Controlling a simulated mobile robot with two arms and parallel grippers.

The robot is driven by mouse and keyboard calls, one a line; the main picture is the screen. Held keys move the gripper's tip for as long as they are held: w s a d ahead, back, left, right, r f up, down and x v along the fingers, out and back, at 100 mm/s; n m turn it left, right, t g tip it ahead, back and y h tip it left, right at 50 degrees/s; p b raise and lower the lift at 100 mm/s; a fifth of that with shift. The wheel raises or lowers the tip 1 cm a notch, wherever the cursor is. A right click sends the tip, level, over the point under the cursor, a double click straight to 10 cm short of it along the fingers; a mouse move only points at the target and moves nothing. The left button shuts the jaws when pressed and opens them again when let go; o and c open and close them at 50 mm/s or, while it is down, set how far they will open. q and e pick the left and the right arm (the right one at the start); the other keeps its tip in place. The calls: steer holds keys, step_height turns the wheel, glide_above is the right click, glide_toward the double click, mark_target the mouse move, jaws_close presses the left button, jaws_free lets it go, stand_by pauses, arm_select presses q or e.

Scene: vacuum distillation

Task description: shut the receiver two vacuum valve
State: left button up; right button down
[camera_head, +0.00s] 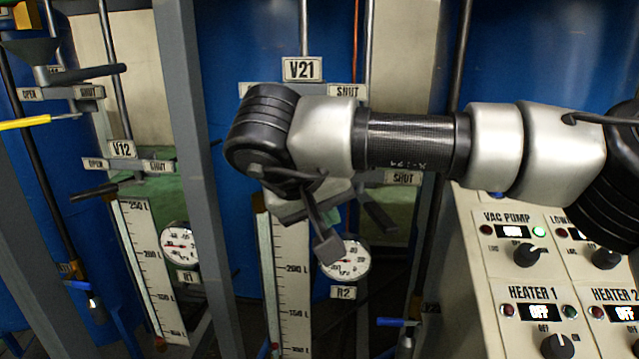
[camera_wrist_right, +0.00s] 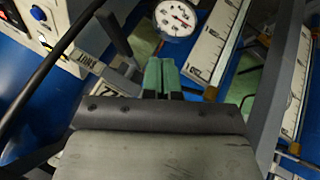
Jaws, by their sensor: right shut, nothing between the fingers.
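The receiver two vacuum valve's dark lever (camera_head: 381,213) angles down and to the right below its SHUT label (camera_head: 403,177). In the wrist view the lever (camera_wrist_right: 114,33) hangs beside the upside-down valve number plate (camera_wrist_right: 117,86) and SHUT plate (camera_wrist_right: 83,58). My right gripper (camera_head: 327,246) is shut and empty, just left of the lever in the head view, with a gap at the tips. In the wrist view its closed fingers (camera_wrist_right: 161,76) sit right of the lever. My right wrist hides the valve body and OPEN side. My left gripper is not in view.
Gauge R2 (camera_head: 346,258) and a level scale (camera_head: 292,290) are close below the gripper. The V21 plate (camera_head: 302,69) is above. A grey upright post (camera_head: 196,150) stands left. The control panel (camera_head: 500,262) is at the lower right. V12 (camera_head: 122,149) is further left.

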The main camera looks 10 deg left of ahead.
mark_target(389, 217)
steer(key=w+d+f+n, duration=0.1)
steer(key=d, duration=0.1)
steer(key=w+d+f+n+y, duration=0.1)
steer(key=w+d, duration=0.1)
steer(key=d, duration=0.1)
steer(key=w+d+f+n+y, duration=0.1)
steer(key=d, duration=0.2)
steer(key=shift+w+d+t, duration=0.15)
steer(key=shift+t, duration=0.25)
steer(key=shift+w+d+n, duration=0.25)
steer(key=shift+d+n, duration=0.05)
steer(key=shift+d, duration=0.15)
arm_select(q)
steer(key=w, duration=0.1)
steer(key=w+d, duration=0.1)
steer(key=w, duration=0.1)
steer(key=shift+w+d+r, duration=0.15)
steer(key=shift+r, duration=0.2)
arm_select(e)
steer(key=shift+a+r, duration=0.15)
steer(key=shift+s, duration=0.1)
